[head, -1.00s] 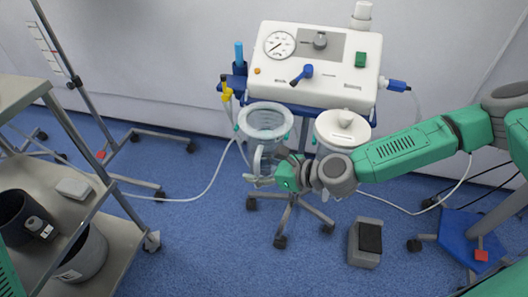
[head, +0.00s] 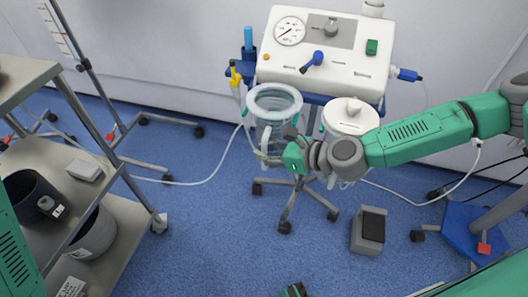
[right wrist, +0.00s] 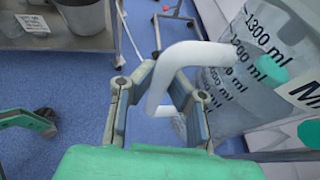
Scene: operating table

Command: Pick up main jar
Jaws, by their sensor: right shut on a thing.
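The main jar (head: 275,103) is a clear jar with a round rim, hanging upright at the left front of the suction unit in the head view. In the right wrist view the jar (right wrist: 235,95) shows its ml marks, with its pale handle (right wrist: 160,88) running between the fingers. My right gripper (head: 274,154) is shut on this handle, on the jar's front side; it also shows in the right wrist view (right wrist: 160,97). My left gripper shows only in part at the bottom edge of the head view (head: 294,291); its fingers cannot be made out.
The white suction unit (head: 330,45) stands on a wheeled stand by the wall. A white-lidded second jar (head: 350,116) hangs just right of the main jar. A grey foot pedal (head: 369,230) lies on the floor. A metal shelf cart (head: 125,225) is at left.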

